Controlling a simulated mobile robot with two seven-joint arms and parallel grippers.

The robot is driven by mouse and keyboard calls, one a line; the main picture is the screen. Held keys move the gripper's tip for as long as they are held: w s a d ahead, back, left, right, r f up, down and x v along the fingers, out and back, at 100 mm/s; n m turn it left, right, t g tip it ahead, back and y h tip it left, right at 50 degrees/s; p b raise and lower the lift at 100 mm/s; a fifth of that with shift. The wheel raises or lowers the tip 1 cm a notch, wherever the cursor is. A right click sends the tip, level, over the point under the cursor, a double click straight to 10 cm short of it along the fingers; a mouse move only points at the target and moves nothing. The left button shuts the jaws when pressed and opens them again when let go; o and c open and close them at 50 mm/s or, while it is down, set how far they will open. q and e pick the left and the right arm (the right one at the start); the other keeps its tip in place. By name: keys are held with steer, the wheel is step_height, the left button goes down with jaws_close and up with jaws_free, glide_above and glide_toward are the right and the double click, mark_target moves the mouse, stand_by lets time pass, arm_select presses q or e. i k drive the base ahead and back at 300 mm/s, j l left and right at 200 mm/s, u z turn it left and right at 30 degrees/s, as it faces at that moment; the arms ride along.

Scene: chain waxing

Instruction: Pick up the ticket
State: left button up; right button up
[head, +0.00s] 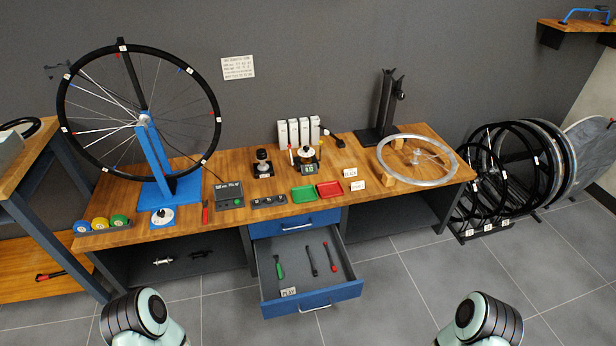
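No one item is clearly marked as the ticket. A small white card (288,292) with dark lettering sits at the front left inside the open blue drawer (335,296). Two more small white cards, one upper (350,173) and one lower (358,185), stand on the bench right of the red tray. A printed white sheet (238,67) is on the wall. Their print is too small to read surely. Only rounded parts of my two arms show at the bottom left and bottom right edges. Neither gripper is in view.
The wooden workbench (250,219) carries a wheel on a blue stand (165,188), a green tray (304,194), a red tray (329,189) and a silver rim (452,168). The drawer juts out over the floor and holds several tools. Wheels stand at right. Grey floor in front is clear.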

mark_target(287, 291)
steer(key=z, duration=0.5)
steer(key=i+z, duration=0.55)
steer(key=z, duration=0.15)
steer(key=i+z, duration=0.35)
steer(key=i+l, duration=0.1)
steer(key=i, duration=0.4)
steer(key=i+u, duration=0.1)
steer(key=i, duration=0.35)
steer(key=i+l, duration=0.2)
steer(key=i, duration=0.25)
steer(key=i+u, duration=0.1)
steer(key=u, duration=0.35)
steer(key=i+u, duration=0.1)
steer(key=u, duration=0.75)
steer(key=i+l+u, duration=0.15)
steer(key=u, duration=2.1)
steer(key=i+j+u, duration=0.1)
steer(key=u, duration=0.3)
steer(key=i+j+u, duration=0.2)
steer(key=u, duration=0.15)
steer(key=i+u, duration=0.15)
steer(key=u, duration=0.25)
steer(key=j, duration=0.05)
